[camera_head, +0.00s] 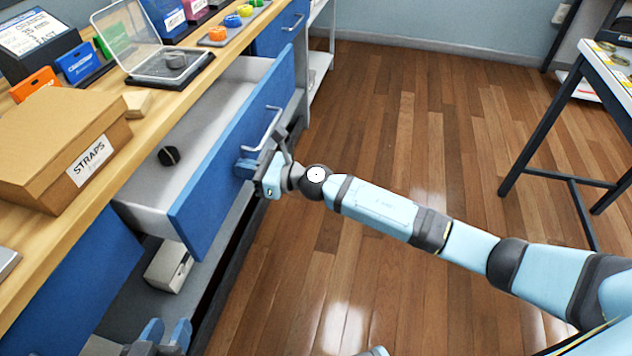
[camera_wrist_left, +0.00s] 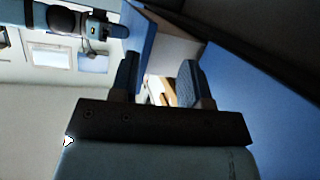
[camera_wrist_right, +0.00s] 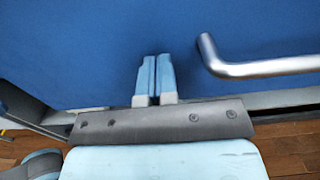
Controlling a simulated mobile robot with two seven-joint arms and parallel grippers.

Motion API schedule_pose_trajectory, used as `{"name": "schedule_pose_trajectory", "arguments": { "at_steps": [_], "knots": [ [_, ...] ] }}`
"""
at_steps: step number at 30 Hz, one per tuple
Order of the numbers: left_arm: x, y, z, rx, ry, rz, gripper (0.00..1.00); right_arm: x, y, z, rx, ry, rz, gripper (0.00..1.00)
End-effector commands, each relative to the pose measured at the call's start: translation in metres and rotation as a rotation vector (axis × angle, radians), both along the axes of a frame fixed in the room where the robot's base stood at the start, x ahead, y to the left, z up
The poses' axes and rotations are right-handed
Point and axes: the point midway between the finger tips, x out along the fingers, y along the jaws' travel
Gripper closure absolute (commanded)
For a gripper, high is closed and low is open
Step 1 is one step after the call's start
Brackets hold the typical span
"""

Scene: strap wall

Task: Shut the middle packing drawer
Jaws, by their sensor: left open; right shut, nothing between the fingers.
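The middle packing drawer (camera_head: 232,155) is pulled out from the bench, its blue front facing right and its silver handle (camera_head: 264,128) on that front. A small dark round object (camera_head: 168,156) lies inside it. My right gripper (camera_head: 246,166) is shut and empty, with its fingertips at the blue front beside the handle. In the right wrist view the closed fingers (camera_wrist_right: 156,75) point at the blue panel, left of the handle (camera_wrist_right: 250,68); whether they touch cannot be told. My left gripper (camera_head: 165,332) is low at the bottom edge; its open fingers (camera_wrist_left: 158,82) show in the left wrist view.
A STRAPS box (camera_head: 62,150), a clear-lidded case (camera_head: 170,66) and several coloured items stand on the wooden bench top (camera_head: 225,48). A light box (camera_head: 168,264) sits below the drawer. A dark-legged table (camera_head: 545,130) stands at right. The wooden floor between is clear.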

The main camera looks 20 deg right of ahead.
Motion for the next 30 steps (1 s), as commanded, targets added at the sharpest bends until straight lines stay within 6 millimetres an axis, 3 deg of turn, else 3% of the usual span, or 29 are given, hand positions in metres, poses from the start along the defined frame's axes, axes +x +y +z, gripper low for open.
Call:
{"name": "schedule_pose_trajectory", "arguments": {
  "at_steps": [1,8,15,21,30],
  "knots": [
    [0.000,0.000,-0.002,-0.004,0.000,0.002,0.57,0.008,0.014,0.001,0.002,-0.002,0.002,1.00],
    [0.004,-0.006,0.005,-0.045,-0.055,0.001,0.57,0.041,0.061,-0.002,0.001,-0.002,0.000,1.00],
    [0.012,-0.017,0.036,-0.106,-0.173,-0.025,0.57,0.064,0.095,-0.002,0.001,-0.001,0.000,1.00],
    [0.014,-0.022,0.050,-0.134,-0.229,-0.038,0.57,0.074,0.109,-0.001,0.000,0.000,-0.001,1.00],
    [0.013,-0.024,0.053,-0.144,-0.241,-0.043,0.57,0.078,0.114,0.002,0.002,-0.003,-0.003,1.00]
  ]
}}
